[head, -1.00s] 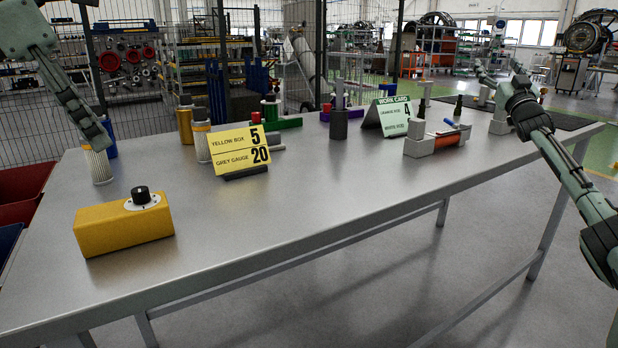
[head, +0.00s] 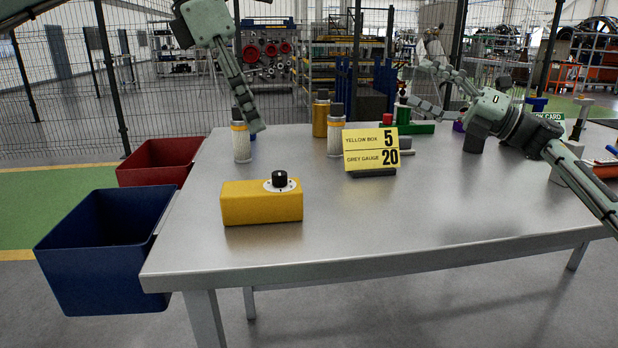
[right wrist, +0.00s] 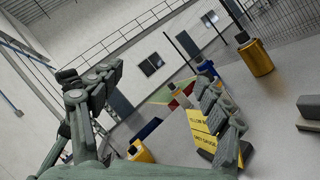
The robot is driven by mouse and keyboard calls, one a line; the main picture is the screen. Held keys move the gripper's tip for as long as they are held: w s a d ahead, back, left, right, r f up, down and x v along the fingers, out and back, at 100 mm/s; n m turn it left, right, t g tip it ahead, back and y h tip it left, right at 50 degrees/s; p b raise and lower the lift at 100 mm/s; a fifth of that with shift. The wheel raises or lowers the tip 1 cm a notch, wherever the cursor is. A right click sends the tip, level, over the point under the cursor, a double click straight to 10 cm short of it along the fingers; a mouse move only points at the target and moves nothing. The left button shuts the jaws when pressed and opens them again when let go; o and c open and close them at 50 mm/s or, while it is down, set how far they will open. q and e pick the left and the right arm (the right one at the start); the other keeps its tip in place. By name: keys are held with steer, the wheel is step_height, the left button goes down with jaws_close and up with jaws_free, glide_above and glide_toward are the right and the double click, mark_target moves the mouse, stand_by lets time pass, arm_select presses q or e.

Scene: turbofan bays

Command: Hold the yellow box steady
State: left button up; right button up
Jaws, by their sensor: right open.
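The yellow box (head: 250,207) has a black knob on a white dial on top. It sits on the metal table (head: 420,215), near its left end. It also shows in the right wrist view (right wrist: 144,156), low and partly hidden. My left gripper (head: 243,95) is above and behind the box in the head view, apart from it. One finger hangs down; whether its jaws are apart cannot be seen. My right gripper (head: 416,84) is open over the back right of the table, away from the box. Its spread fingers, with nothing between them, also show in the right wrist view (right wrist: 160,80).
A yellow sign (head: 362,149) reading "YELLOW BOX 5, GREY GAUGE 20" stands right of and behind the box. Several cylinders stand behind, including a white one (head: 241,142). A blue bin (head: 100,250) and a red bin (head: 155,165) are left of the table. The table front is clear.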

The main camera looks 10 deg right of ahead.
mark_target(293, 184)
steer(key=s+a+f+n+g+h, duration=0.1)
steer(key=s+a+f+n+g, duration=0.2)
steer(key=a+n, duration=0.3)
steer(key=s+a+f+n+g+h, duration=0.1)
steer(key=s+a+f+n+g, duration=0.3)
steer(key=a, duration=0.7)
steer(key=s+a+f+n+g+h, duration=0.2)
steer(key=s+a+f+n+g, duration=0.2)
steer(key=a+n, duration=0.4)
steer(key=shift+s+a+f+g, duration=0.15)
steer(key=shift+f+g, duration=0.25)
steer(key=shift+f, duration=0.1)
steer(key=shift+s+a+f+g, duration=0.1)
steer(key=shift+f+g, duration=0.3)
steer(key=shift+f, duration=0.1)
steer(key=x, duration=0.7)
steer(key=shift+a, duration=0.2)
